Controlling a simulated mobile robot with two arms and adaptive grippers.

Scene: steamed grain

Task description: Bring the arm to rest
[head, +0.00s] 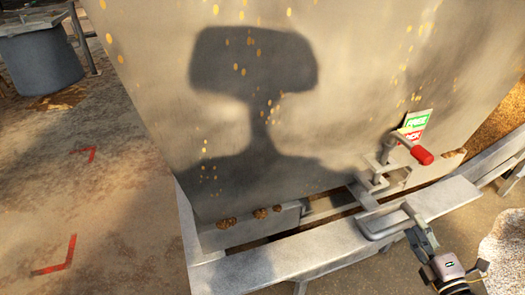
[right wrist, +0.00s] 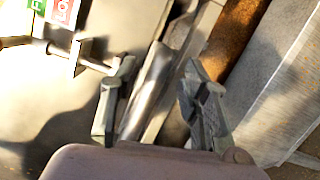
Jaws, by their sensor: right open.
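My right gripper (head: 418,226) is at the lower right of the head view, in front of a metal bin's lower front edge. It is beside a U-shaped metal bar (head: 372,222) on the ledge. In the right wrist view its two fingers (right wrist: 160,80) stand apart. A shiny metal bar (right wrist: 150,88) shows between them; I cannot tell whether they touch it. My left gripper is not in view.
The large metal bin (head: 340,110) fills the middle, with grains stuck to it. A lever with a red grip (head: 422,154) sticks out below a green and red sign (head: 416,122). A metal rail (head: 290,258) runs along the front. Open floor (head: 100,190) lies left.

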